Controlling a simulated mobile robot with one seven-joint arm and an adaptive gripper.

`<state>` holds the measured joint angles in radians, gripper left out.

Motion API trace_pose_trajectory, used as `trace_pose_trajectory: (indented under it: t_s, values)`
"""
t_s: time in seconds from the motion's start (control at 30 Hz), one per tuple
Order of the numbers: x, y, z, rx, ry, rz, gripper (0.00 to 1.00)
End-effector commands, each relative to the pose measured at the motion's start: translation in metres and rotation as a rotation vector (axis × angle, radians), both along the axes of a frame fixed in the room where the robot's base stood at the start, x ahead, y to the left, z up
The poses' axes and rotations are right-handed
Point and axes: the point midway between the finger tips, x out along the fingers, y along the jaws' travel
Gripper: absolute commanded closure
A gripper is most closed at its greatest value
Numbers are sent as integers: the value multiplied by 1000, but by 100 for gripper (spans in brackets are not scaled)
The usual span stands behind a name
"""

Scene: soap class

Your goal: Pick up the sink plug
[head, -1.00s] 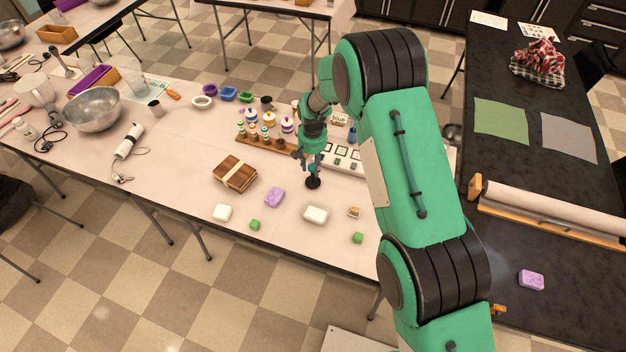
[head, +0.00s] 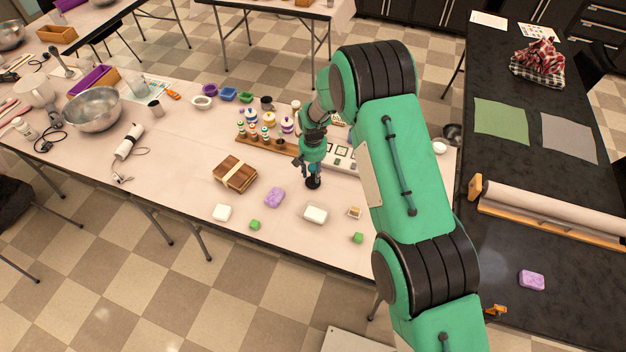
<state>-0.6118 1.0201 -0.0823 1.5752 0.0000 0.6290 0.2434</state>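A small, dark round thing, which looks like the sink plug (head: 313,183), sits on the pale table in the head view. My gripper (head: 312,170) is just above it, pointing down, and overlaps its top in the picture. The fingers are small and dark here. I cannot tell whether they touch the plug or how far they are open.
A purple soap (head: 274,197), a white soap (head: 315,215) and a green cube (head: 358,238) lie in front. A bundle of brown bars (head: 235,173) lies to the left. A wooden rack (head: 268,144) with bottles and a sample tray (head: 342,158) stand close behind.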

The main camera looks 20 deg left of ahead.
Motion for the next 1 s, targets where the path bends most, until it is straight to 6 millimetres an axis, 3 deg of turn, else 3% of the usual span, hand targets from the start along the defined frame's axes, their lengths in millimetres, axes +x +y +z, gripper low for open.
trace_pose_trajectory:
  t_s: [0.3,0.9,1.0]
  values:
    - [0,-1,-27,0,0,0,63]
    - [0,0,-28,0,0,0,63]
    - [0,0,-28,0,0,0,83]
